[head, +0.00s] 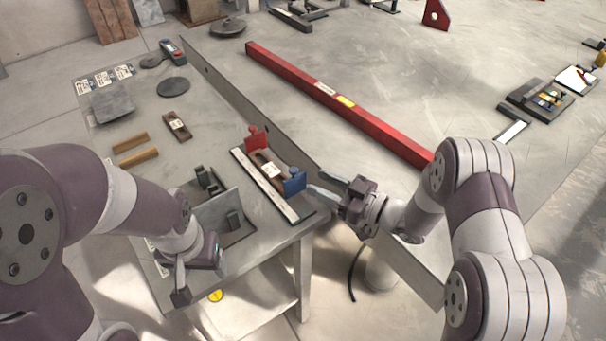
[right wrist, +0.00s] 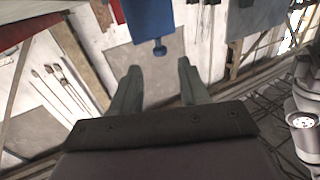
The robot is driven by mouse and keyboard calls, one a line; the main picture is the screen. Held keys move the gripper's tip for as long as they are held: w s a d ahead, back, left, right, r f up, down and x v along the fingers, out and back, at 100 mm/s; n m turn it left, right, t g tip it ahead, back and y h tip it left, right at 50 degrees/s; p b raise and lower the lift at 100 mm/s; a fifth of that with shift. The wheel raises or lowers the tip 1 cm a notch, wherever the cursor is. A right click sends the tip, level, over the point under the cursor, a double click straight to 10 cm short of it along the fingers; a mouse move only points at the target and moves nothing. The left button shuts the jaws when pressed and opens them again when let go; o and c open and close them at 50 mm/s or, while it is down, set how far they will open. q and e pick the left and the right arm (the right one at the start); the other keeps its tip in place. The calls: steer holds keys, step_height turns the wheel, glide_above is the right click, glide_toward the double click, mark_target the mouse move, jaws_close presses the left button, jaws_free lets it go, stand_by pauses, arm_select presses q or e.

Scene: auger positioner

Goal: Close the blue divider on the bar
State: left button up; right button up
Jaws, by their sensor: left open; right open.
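The blue divider (head: 294,182) stands near the front right end of the bar (head: 272,188), a pale strip on the table's right side. It also shows at the top of the right wrist view (right wrist: 150,15), with a small blue knob below it. A red divider (head: 256,138) stands at the far end, with a brown block bearing a white label (head: 270,168) between the two. My right gripper (head: 326,190) is open and empty, just right of the blue divider and apart from it. My left gripper (head: 180,284) is open over the table's front left edge, with its fingers partly hidden.
A grey angled holder (head: 222,214) stands left of the bar. Wooden sticks (head: 136,150) and a labelled block (head: 177,126) lie farther back. A long red beam (head: 335,100) lies beyond the raised grey edge. The table's front edge is close to both grippers.

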steer(key=v, duration=0.4)
steer(key=shift+s+d, duration=0.2)
steer(key=shift+d, duration=0.1)
